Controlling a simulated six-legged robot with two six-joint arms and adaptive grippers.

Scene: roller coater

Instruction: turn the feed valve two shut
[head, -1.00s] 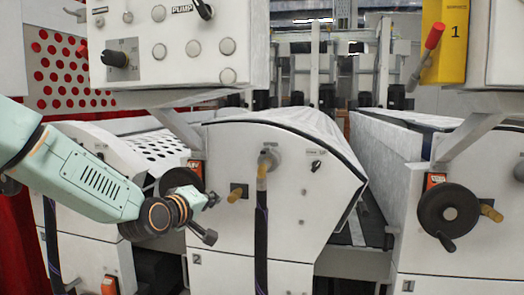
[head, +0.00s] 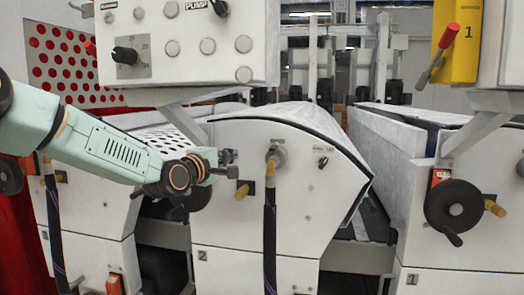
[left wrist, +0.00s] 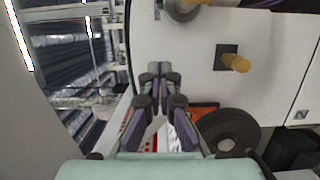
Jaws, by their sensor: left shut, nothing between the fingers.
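The middle white machine unit (head: 226,220), labelled 2, has a round grey fitting (head: 277,155) with a tan part and a dark hose below it. To its left, a tan knob (head: 242,191) sticks out of a dark square plate. I cannot tell for sure which is feed valve two. My left gripper (head: 230,160) is shut and empty, left of the grey fitting and above the tan knob, touching neither. In the left wrist view, the gripper (left wrist: 160,70) points along the panel; the tan knob (left wrist: 236,63) is to its right and the grey fitting (left wrist: 183,8) at the top.
A dark handwheel (head: 188,197) is partly hidden behind my left arm. The right unit has another handwheel (head: 455,210). A control box (head: 185,45) overhangs the unit above my gripper. The dark hose (head: 269,235) hangs down the front of the panel.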

